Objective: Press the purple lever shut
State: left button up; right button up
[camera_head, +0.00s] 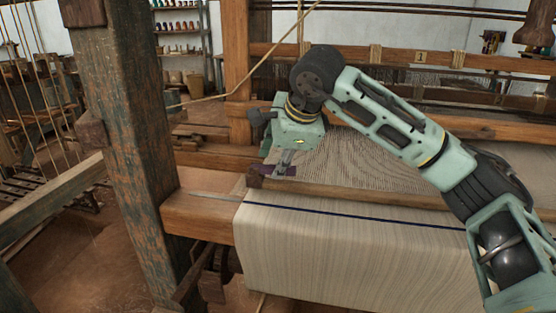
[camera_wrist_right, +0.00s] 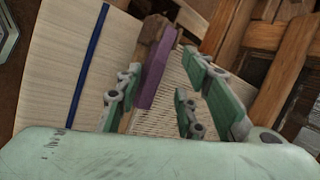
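The purple lever (camera_wrist_right: 154,72) shows in the right wrist view as a purple bar beside a brown wooden beam, above the warp threads. In the head view a small purple part of it (camera_head: 272,170) shows at the left end of the wooden bar, just under my right gripper. My right gripper (camera_head: 284,160) points down there. In the wrist view its fingers (camera_wrist_right: 163,88) are spread apart and the purple bar shows beyond and between them. I cannot tell whether they touch it. My left gripper is not in view.
Striped cloth (camera_head: 350,250) with a dark blue line hangs over the loom's front beam. A thick wooden post (camera_head: 125,150) stands left of my right gripper. Warp threads (camera_head: 370,160) stretch behind the bar. Shelves (camera_head: 180,30) stand far back.

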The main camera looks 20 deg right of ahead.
jog(key=v, duration=1.1)
jog(key=shift+s+r, duration=0.2)
jog(key=shift+r, duration=0.1)
jog(key=shift+d+f, duration=0.1)
